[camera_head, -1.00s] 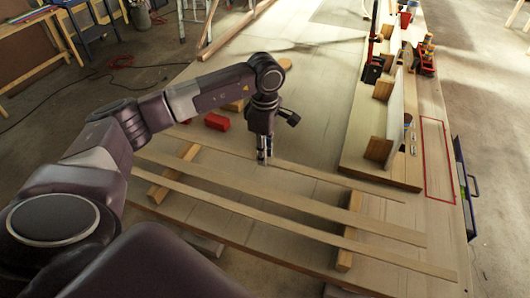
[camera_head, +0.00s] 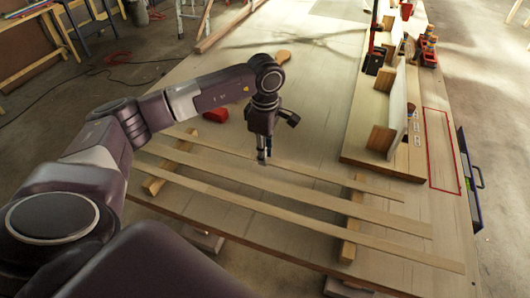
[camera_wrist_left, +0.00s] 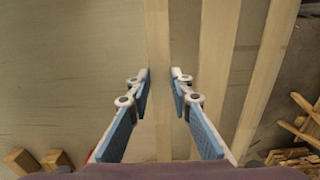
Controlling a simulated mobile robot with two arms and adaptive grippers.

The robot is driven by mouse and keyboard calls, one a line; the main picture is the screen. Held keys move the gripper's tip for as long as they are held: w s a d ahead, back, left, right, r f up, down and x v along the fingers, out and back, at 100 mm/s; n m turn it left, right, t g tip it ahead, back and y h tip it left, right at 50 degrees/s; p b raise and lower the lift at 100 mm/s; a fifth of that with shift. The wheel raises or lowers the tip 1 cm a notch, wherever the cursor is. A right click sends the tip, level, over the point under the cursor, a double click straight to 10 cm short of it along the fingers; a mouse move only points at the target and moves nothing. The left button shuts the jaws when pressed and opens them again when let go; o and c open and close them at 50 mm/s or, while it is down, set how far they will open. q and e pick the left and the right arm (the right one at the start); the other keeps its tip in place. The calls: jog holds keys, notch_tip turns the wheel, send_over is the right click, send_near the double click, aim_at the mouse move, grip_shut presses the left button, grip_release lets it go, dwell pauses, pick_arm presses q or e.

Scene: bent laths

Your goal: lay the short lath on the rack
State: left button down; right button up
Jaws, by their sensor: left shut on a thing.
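My left gripper (camera_head: 264,160) is shut on the short lath (camera_head: 320,176), gripping it near its middle. In the left wrist view the short lath (camera_wrist_left: 157,45) runs between the fingertips (camera_wrist_left: 160,75). The rack is two wooden bearers, a left one (camera_head: 156,185) and a right one (camera_head: 348,247). The short lath spans over the far part of both bearers; I cannot tell if it touches them. Two longer laths, a middle one (camera_head: 300,195) and a front one (camera_head: 300,225), lie across the bearers on the near side. My right gripper is not in view.
A red block (camera_head: 215,115) is on the bench (camera_head: 310,110) behind the laths, partly hidden by my arm. A board with wooden blocks (camera_head: 381,139) and a white panel stands at right. A red outlined area (camera_head: 441,150) is beyond it. Bare bench lies behind the gripper.

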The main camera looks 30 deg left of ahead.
pick_arm(q)
jog(key=shift+f+b, duration=0.3)
jog(key=shift+b, duration=0.05)
jog(key=c, duration=1.5)
grip_release()
jog(key=shift+r, duration=0.15)
jog(key=shift+r+p, duration=1.75)
jog(key=shift+r, duration=1.1)
notch_tip(320, 180, up, 7)
jog(key=p, duration=0.4)
